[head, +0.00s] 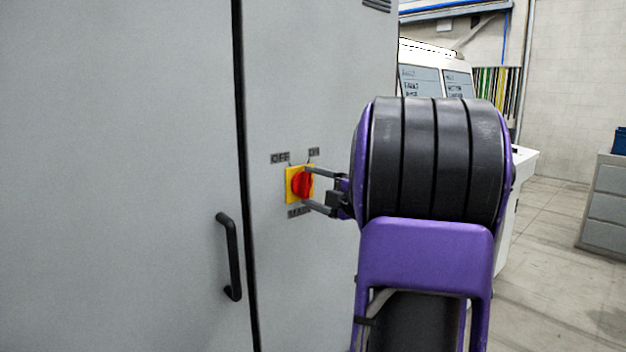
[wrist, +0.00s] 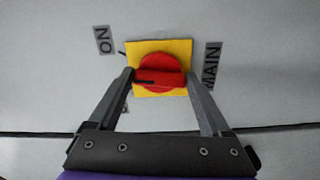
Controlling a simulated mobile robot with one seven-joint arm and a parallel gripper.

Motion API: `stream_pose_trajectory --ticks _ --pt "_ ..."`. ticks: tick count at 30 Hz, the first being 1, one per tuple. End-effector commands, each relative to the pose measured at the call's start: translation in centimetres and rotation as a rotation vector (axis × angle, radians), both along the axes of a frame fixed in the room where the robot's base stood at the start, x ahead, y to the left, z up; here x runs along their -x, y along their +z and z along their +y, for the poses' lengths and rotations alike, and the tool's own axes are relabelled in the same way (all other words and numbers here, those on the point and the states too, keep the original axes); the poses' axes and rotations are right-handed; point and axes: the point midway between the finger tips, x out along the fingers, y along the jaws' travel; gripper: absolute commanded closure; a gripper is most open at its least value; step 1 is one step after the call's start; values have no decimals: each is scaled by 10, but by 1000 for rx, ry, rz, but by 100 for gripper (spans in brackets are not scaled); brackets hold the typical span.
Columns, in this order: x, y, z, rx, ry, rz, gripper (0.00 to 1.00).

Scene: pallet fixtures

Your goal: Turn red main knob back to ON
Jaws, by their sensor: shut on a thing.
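The red main knob (head: 301,185) sits on a yellow square plate (head: 291,199) on the grey cabinet door. In the wrist view the knob (wrist: 160,66) has a raised bar with a black mark at its left end, pointing between the ON label (wrist: 103,40) and the mostly hidden OFF label. My gripper (head: 307,188) is shut on the knob, one finger at each end of the bar. The OFF label (head: 280,158) and ON label (head: 314,152) are above the plate in the head view; the MAIN label (head: 299,212) is below it.
A black door handle (head: 232,258) stands out left of the dark door seam (head: 246,200). A white machine with screens (head: 428,80) is behind my arm. Grey drawers (head: 604,205) stand at the far right, with open floor before them.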

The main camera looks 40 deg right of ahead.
Motion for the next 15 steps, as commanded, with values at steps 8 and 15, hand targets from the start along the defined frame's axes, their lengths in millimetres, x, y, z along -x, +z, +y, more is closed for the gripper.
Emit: stream_pose_trajectory --ticks 8,15 --pt "-1 3 1 -219 2 17 73" --pt "-1 1 1 -340 2 26 73"
